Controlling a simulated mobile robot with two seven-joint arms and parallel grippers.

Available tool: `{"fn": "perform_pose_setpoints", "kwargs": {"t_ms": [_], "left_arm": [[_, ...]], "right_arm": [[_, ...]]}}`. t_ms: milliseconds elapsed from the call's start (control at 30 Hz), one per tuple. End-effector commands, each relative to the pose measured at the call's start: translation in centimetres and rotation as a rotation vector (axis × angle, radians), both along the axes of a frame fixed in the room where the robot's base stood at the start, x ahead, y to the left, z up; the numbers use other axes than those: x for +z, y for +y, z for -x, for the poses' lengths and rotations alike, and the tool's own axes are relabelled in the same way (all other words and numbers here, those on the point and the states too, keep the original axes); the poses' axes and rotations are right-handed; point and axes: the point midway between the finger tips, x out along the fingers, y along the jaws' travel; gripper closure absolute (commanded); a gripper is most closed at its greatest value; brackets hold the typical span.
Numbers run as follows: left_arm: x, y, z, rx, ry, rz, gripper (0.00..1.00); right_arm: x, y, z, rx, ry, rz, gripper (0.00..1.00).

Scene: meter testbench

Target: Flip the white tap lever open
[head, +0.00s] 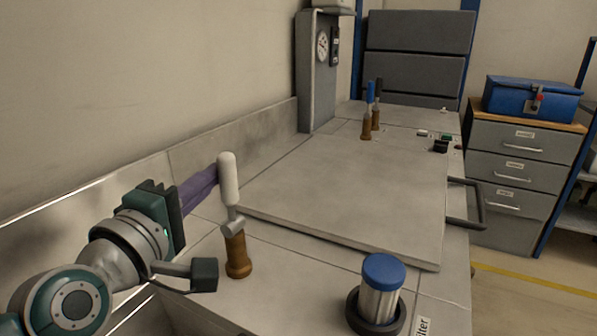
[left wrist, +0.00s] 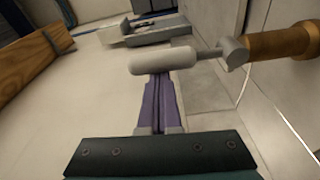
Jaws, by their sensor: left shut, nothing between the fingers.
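The white tap lever (head: 228,180) stands upright on a grey metal pivot above a brown-orange tap body (head: 238,255) on the bench. In the left wrist view the white lever (left wrist: 163,62) lies across the picture, with its pivot and the tap body (left wrist: 285,42) to the right. My left gripper (head: 211,176) has purple fingers, shut with nothing between them. Their tips (left wrist: 158,80) are right at the lever's side, partly hidden behind it. I cannot tell whether they touch it. My right gripper is not in view.
A blue-capped filter cylinder (head: 382,285) stands at the bench's front right. A flat metal lid (head: 350,190) with a dark handle (head: 468,203) covers the bench middle. Other taps, with blue and black levers (head: 374,98), stand farther back. A wall (head: 130,80) runs along the left.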

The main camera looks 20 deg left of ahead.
Motion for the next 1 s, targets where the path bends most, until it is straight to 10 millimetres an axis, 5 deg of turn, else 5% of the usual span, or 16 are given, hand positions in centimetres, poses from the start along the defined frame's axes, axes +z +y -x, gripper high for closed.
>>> {"fn": "perform_pose_setpoints", "kwargs": {"t_ms": [367,1000], "left_arm": [[0.1,-1.3,0.1,-0.002,-0.009,-0.138,1.0],[-1.3,-5.9,0.5,-0.002,-0.055,-0.714,1.0]], "right_arm": [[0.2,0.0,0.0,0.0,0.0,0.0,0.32],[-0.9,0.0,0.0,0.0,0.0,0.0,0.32]]}}
